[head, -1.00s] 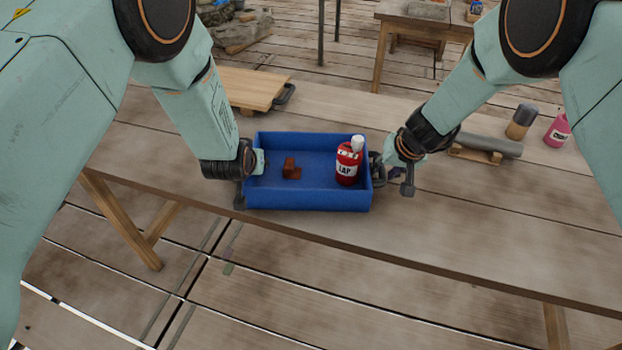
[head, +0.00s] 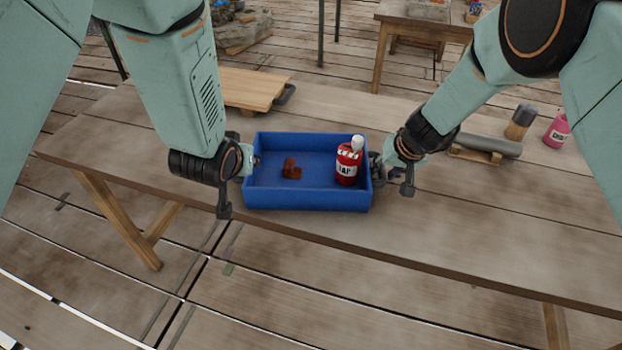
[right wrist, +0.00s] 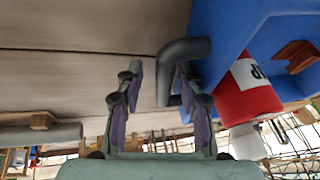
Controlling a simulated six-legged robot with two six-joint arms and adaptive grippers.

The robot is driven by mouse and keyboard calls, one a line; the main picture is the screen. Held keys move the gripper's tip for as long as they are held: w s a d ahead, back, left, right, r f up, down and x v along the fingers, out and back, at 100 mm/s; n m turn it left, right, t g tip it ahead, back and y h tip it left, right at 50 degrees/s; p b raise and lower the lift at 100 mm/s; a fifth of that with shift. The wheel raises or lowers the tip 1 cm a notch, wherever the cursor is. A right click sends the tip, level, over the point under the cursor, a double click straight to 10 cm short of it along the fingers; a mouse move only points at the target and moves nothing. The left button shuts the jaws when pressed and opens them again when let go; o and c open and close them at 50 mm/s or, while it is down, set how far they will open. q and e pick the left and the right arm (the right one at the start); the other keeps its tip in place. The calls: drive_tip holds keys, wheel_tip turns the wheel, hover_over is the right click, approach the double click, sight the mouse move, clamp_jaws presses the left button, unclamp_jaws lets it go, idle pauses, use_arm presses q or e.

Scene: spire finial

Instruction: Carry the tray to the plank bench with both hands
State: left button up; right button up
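The blue tray (head: 307,199) sits on the near wooden table (head: 440,225), holding a red bottle (head: 347,170) with a white cap and a small rust-brown block (head: 291,170). The tray also shows in the right wrist view (right wrist: 215,25). My left gripper (head: 240,172) is at the tray's left end, its fingers spread; its hold on any handle is hidden. My right gripper (head: 392,172) is at the right end. In the right wrist view its fingers (right wrist: 158,95) are apart, with the dark tray handle (right wrist: 183,50) between them, nearer the right finger.
A wooden board (head: 250,88) with a dark handle lies behind the tray. A grey cylinder (head: 485,145) on a wooden cradle, a dark-capped jar (head: 520,122) and a pink bottle (head: 558,130) stand right. Another wooden bench (head: 425,35) stands farther back. The table's front right is clear.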

use_arm(q)
drive_tip(key=shift+s+r, duration=0.3)
use_arm(e)
drive_tip(key=v, duration=1.2)
